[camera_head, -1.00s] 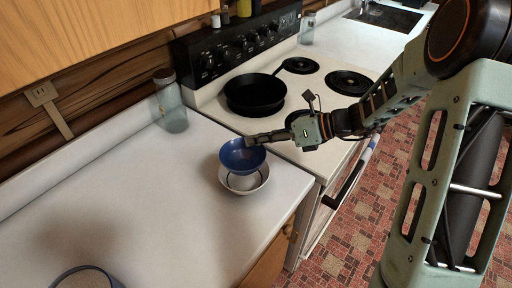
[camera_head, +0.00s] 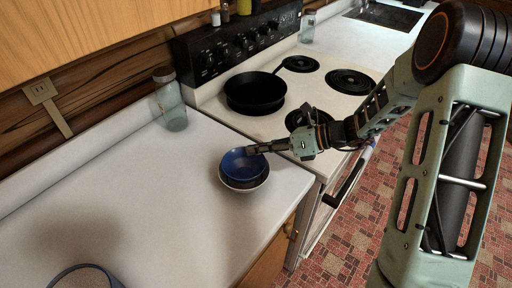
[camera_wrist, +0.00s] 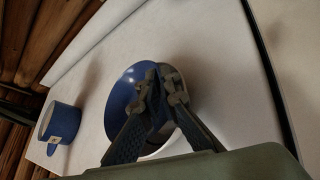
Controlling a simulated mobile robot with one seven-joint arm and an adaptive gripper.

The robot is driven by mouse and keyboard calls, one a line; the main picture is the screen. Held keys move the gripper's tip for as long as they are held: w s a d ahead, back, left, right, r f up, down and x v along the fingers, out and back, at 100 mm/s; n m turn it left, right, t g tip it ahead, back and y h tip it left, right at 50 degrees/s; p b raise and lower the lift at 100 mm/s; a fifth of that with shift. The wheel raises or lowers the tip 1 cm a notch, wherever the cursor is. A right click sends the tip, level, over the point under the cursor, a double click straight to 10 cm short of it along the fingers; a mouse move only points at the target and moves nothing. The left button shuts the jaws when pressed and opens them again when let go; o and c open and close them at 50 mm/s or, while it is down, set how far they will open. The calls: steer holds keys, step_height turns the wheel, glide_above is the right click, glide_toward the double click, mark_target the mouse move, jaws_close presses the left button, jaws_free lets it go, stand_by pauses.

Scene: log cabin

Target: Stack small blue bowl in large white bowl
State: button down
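The small blue bowl (camera_head: 238,164) sits low inside the large white bowl (camera_head: 243,188) on the white counter, near its right edge. Only the white bowl's rim and outer side show around it. My gripper (camera_head: 252,150) reaches in from the right and is closed on the blue bowl's rim. In the wrist view the fingers (camera_wrist: 161,82) pinch the rim of the blue bowl (camera_wrist: 119,97). The fingers hide part of both bowls there, and I cannot tell whether the blue bowl rests fully on the white one.
A glass jar (camera_head: 172,108) stands by the wall. A black pan (camera_head: 256,92) sits on the stove (camera_head: 215,90) behind the bowls. A blue mug (camera_wrist: 61,122) stands on the counter in the wrist view.

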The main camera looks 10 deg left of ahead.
steer(key=c, duration=2.2)
jaws_free()
steer(key=shift+f, duration=0.1)
steer(key=shift+o, duration=0.2)
steer(key=w+r+v, duration=0.1)
steer(key=v, duration=1.1)
steer(key=shift+s, duration=0.45)
steer(key=shift+r, duration=0.1)
